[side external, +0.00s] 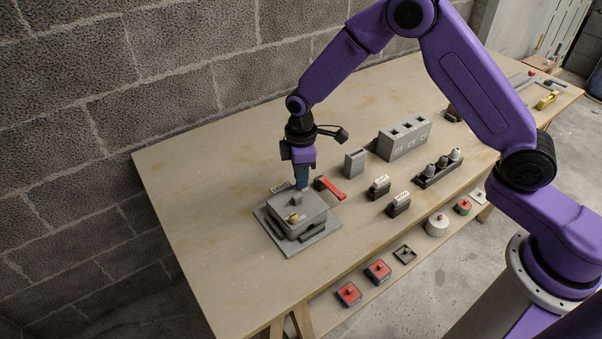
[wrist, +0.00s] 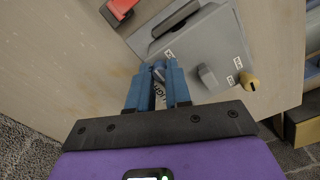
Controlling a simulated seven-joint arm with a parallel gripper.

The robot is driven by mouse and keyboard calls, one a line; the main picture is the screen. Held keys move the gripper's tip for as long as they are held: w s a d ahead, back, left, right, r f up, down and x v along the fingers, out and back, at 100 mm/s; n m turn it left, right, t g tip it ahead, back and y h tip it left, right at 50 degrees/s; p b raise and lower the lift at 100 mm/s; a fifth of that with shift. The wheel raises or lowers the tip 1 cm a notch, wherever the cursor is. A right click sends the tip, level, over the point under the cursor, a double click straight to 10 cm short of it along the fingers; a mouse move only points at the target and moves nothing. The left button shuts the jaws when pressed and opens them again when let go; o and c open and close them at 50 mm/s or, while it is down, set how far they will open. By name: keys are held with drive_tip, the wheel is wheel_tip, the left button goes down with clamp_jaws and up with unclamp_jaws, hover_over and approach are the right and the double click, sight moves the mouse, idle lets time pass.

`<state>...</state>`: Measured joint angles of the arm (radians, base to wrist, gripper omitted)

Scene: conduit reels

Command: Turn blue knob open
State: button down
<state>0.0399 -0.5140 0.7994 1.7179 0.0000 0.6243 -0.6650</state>
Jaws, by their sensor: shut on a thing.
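A grey box (side external: 310,213) sits on a grey base plate on the bench. My gripper (side external: 302,186) points down at the box's far edge. In the wrist view my gripper (wrist: 160,78) has its two blue fingers shut on a small blue knob (wrist: 159,67) at the edge of the grey box (wrist: 215,45). The fingers hide most of the knob, so its turn angle cannot be read. A grey knob (wrist: 207,76) and a yellow knob (wrist: 249,82) stand on the same box, apart from the fingers.
A red-handled piece (side external: 331,188) lies close to the right of my gripper. A grey block (side external: 355,162), a three-slot block (side external: 404,138) and a dark rack (side external: 438,168) stand farther right. The left of the bench is clear.

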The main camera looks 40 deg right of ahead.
drive_tip(key=c, duration=1)
unclamp_jaws()
drive_tip(key=shift+c, duration=0.2)
wheel_tip(320, 180, up, 18)
drive_tip(key=shift+f, duration=0.25)
drive_tip(key=s+d, duration=0.4)
drive_tip(key=s, duration=0.7)
drive_tip(key=s+d, duration=0.4)
drive_tip(key=s, duration=0.7)
drive_tip(key=s+d, duration=0.4)
drive_tip(key=s, duration=0.7)
drive_tip(key=shift+d+f, duration=0.35)
